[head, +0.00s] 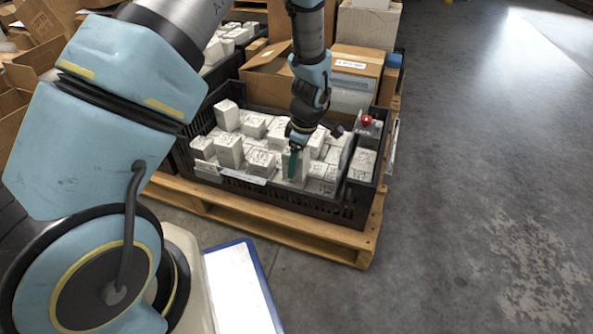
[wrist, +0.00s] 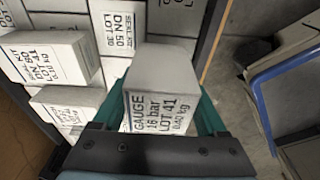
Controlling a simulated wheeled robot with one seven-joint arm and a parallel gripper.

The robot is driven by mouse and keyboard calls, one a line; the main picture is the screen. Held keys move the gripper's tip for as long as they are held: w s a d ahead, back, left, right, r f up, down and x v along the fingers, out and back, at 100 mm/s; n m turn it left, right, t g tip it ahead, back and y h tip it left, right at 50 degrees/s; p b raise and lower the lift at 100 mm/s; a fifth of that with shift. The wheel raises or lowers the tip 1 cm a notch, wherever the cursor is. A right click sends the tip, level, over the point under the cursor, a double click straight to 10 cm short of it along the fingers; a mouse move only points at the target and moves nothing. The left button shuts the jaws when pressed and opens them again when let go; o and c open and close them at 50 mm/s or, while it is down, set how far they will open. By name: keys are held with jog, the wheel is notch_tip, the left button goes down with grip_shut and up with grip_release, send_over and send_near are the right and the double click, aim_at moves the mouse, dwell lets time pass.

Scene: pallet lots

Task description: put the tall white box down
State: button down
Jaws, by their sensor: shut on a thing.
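My gripper (head: 293,163) is over the front part of the black crate (head: 310,203) in the head view. In the wrist view, its two green fingers (wrist: 160,110) are shut on the tall white box (wrist: 162,70). The box bears black print reading GAUGE, 16 bar, LOT 41. In the head view the held box (head: 297,173) shows just under the fingers, partly hidden by them. Whether its base touches the boxes below, I cannot tell.
Several white printed boxes (head: 229,150) fill much of the crate, some standing higher than others. The crate sits on a wooden pallet (head: 300,238). A red knob (head: 366,120) is at its right. Cardboard boxes (head: 358,62) stand behind. Open floor (head: 470,200) lies right.

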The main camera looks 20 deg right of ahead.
jog(key=shift+f, duration=1)
jog(key=shift+f, duration=0.2)
grip_release()
jog(key=shift+r, duration=0.15)
